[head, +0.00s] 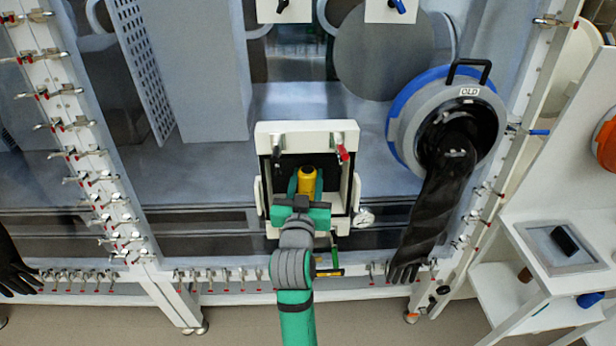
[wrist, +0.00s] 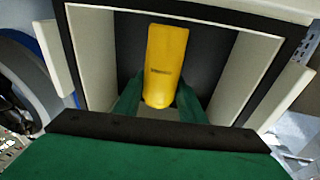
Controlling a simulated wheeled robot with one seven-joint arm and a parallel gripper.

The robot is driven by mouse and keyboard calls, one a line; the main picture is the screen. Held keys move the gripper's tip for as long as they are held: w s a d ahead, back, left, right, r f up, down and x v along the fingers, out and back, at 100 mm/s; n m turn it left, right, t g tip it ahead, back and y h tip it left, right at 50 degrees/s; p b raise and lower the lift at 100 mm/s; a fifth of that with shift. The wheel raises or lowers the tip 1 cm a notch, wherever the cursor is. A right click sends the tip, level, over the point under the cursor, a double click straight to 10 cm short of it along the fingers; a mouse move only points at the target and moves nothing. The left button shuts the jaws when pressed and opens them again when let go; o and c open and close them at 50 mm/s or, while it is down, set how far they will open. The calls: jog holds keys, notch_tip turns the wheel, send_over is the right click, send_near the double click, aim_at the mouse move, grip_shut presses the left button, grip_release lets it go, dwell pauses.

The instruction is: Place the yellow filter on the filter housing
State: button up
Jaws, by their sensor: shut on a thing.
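The yellow filter (head: 307,180) is held upright between the green fingers of my gripper (head: 306,190). In the wrist view the yellow filter (wrist: 166,65) stands between the two fingertips (wrist: 160,105), which are shut on it. My gripper is at the open front of a white box-shaped housing (head: 262,165) on the glovebox front, probably the filter housing. The filter is in front of the dark interior of this housing (wrist: 95,60). I cannot tell whether the filter touches anything inside.
White walls frame the opening closely on both sides of my gripper. Two clamps, one with a red handle (head: 343,153), sit on its top edge. A gauge (head: 365,218) is at its lower right. A black glove (head: 440,205) hangs from a round port (head: 405,110) to the right.

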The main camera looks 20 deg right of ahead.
jog(key=shift+f, duration=0.1)
jog(key=o, duration=1.2)
jog(key=shift+w, duration=0.1)
